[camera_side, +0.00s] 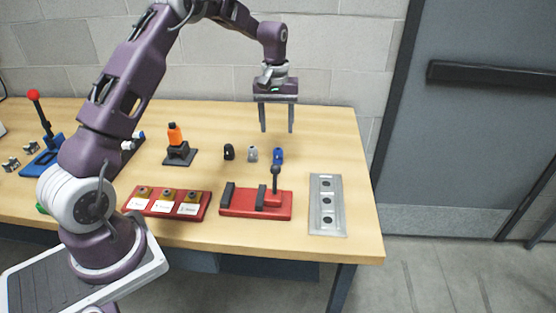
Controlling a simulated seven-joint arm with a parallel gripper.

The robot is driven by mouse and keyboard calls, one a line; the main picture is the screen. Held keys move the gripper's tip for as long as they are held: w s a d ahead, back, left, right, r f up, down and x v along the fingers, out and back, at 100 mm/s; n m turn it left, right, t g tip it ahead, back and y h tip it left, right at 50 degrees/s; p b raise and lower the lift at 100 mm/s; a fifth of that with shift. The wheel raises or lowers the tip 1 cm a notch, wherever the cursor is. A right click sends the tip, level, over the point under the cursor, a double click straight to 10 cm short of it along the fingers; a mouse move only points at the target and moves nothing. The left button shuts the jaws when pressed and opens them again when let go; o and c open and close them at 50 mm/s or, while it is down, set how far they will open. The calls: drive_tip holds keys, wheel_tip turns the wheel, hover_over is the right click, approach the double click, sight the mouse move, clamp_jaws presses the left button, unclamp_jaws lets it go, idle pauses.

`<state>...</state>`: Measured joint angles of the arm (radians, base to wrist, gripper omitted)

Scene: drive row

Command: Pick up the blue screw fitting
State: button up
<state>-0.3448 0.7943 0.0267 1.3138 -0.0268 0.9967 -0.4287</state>
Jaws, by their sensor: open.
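The blue screw fitting (277,156) stands on the wooden table at the right end of a short row of small fittings. A grey fitting (252,154) and a black fitting (229,152) stand to its left. My gripper (277,131) is open and empty, pointing down. In the picture its fingertips are just above the blue fitting, on either side of it. The exact height and depth between them cannot be told from this one view.
A red fixture (240,204) with an upright dark handle stands in front of the fittings. A grey plate with holes (316,222) lies to the right. A red tray (137,203) with labelled blocks and an orange-topped stand (175,135) are to the left. Table behind the fittings is clear.

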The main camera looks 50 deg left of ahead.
hover_over(278, 149)
drive_tip(key=a, duration=0.1)
drive_tip(key=shift+n, duration=0.4)
wheel_tip(278, 149, down, 4)
drive_tip(key=shift+s+f, duration=0.1)
drive_tip(key=shift+f, duration=0.05)
drive_tip(key=f, duration=0.4)
drive_tip(key=d+f, duration=0.1)
drive_tip(key=f, duration=0.1)
drive_tip(key=shift+f, duration=0.35)
clamp_jaws()
